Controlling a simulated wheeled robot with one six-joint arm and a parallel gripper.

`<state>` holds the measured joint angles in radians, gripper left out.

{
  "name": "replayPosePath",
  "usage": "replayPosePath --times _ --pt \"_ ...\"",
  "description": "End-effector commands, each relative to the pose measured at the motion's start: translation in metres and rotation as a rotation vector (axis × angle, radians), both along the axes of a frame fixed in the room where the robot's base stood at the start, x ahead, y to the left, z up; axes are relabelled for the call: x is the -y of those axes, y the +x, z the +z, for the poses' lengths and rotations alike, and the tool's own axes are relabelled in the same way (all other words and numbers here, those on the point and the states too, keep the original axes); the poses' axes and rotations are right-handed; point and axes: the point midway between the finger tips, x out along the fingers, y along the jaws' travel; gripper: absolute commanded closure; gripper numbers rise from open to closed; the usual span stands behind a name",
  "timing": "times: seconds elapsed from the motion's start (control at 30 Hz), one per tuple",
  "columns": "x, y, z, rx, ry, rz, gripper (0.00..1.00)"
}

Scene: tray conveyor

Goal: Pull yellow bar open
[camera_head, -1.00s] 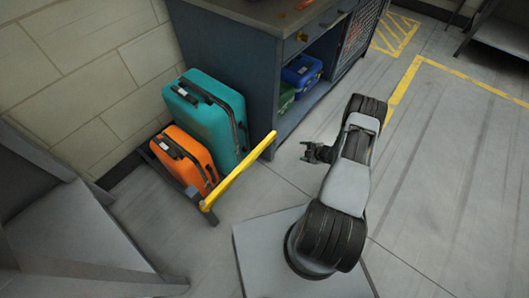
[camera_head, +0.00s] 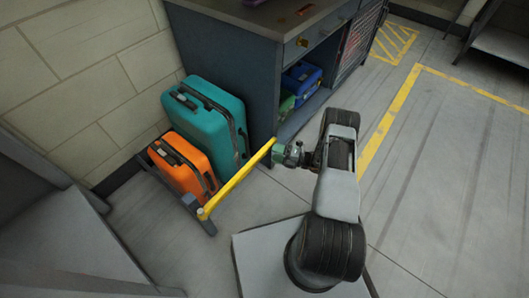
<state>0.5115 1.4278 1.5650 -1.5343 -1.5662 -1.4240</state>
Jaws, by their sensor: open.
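The yellow bar (camera_head: 236,180) runs slantwise across the front of a low rack, from its near post up to its far right end. Behind it stand an orange suitcase (camera_head: 181,166) and a larger teal suitcase (camera_head: 208,125). My gripper (camera_head: 280,153) is open at the bar's far right end, very near it or touching it. I cannot tell whether the bar's end lies between the fingers.
A dark grey workbench (camera_head: 232,75) stands behind the rack, with a blue case (camera_head: 301,77) on its open shelf. A grey stepped structure (camera_head: 70,245) fills the lower left. The floor (camera_head: 440,170) on the right is clear.

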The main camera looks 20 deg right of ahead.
Motion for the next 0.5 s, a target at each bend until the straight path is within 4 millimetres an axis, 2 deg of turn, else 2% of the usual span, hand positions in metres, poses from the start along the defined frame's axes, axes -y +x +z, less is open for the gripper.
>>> replayPosePath --times 0.2,0.5 --pt "-0.030 0.018 -0.002 -0.001 0.001 0.002 0.32" --pt "-0.046 0.029 0.000 -0.002 0.000 -0.001 0.32"
